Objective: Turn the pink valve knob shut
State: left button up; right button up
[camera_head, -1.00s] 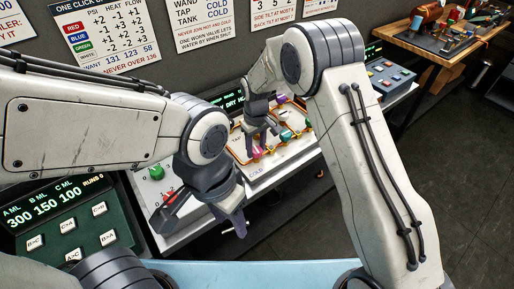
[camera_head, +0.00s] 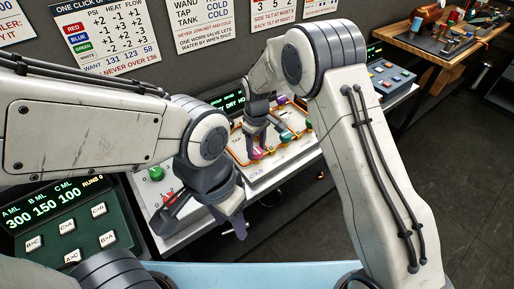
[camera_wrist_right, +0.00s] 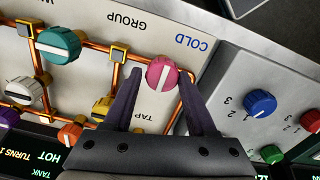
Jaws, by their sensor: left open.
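The pink valve knob (camera_wrist_right: 162,73) sits on the tap panel near the word COLD, with a white line across its face. It also shows small in the head view (camera_head: 257,153). My right gripper (camera_wrist_right: 162,76) has one finger on each side of the knob, close to it. I cannot tell whether the fingers touch it. In the head view my right gripper (camera_head: 259,139) is above the panel, at the knob. My left gripper (camera_head: 204,222) is open and empty in front of the panel's left part, apart from the knob.
A teal knob (camera_wrist_right: 58,45), an orange knob (camera_wrist_right: 71,132) and other knobs stand along copper pipes on the panel (camera_wrist_right: 140,40). A blue dial (camera_wrist_right: 260,103) is on a grey box to the right. A green button box (camera_head: 70,225) is at lower left.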

aim_at(256, 150)
jog(key=shift+o, duration=0.9)
notch_tip(256, 150, up, 10)
jog(key=b, duration=0.2)
jog(key=shift+r, duration=0.25)
jog(key=shift+s, duration=0.1)
jog(key=s+r+m, duration=0.1)
jog(key=s+r, duration=0.2)
jog(key=s, duration=0.5)
jog(key=s+r, duration=0.2)
jog(key=s, duration=0.7)
jog(key=s+d+f, duration=0.1)
jog(key=s+d, duration=0.1)
jog(key=s, duration=0.5)
jog(key=s+d+f+m+y, duration=0.1)
jog(key=s+d, duration=0.1)
jog(key=s, duration=0.6)
jog(key=shift+d, duration=0.3)
